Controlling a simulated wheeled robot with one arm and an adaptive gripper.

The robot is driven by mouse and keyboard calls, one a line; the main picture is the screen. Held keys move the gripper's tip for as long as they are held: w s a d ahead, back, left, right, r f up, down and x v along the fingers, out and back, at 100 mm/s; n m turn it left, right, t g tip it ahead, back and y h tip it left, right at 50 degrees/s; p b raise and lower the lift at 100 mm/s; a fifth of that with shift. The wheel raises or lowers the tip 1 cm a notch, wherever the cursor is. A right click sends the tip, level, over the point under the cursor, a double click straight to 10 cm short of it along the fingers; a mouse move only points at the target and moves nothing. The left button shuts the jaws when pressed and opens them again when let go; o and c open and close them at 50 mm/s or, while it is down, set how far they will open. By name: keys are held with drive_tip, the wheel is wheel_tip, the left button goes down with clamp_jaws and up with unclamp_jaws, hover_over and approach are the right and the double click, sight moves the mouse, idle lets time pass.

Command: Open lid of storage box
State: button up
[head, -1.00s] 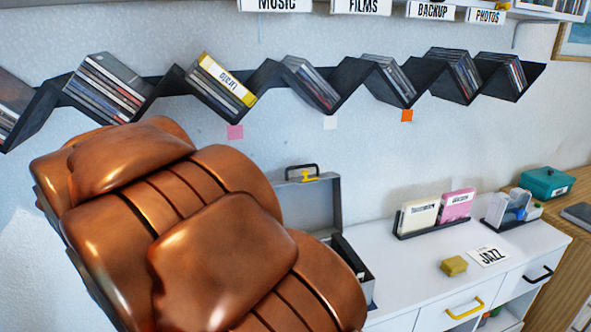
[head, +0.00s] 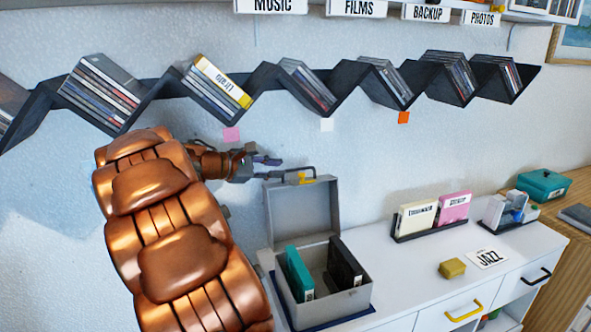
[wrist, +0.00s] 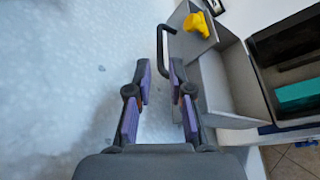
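The grey storage box (head: 322,310) stands on the white cabinet top with its lid (head: 303,212) raised upright at the back. Inside it are a teal case (head: 299,274) and black cases (head: 345,264). The lid has a black handle (head: 300,171) and a yellow latch (head: 306,178). My gripper (head: 272,167) is just left of the handle, fingers apart and empty. In the wrist view, the open fingers (wrist: 160,72) are beside the raised lid (wrist: 207,80), with the black handle (wrist: 163,60) near their tips. Whether a finger touches it I cannot tell.
A zigzag disc shelf (head: 262,82) runs along the wall above. Right of the box are a disc holder (head: 432,233), a yellow block (head: 452,268), a JAZZ card (head: 487,257) and a teal box (head: 543,185). The cabinet top between them is partly clear.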

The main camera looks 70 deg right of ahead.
drive_tip(key=shift+p+x, duration=0.55)
drive_tip(key=shift+x, duration=2.9)
drive_tip(key=shift+c, duration=0.4)
clamp_jaws()
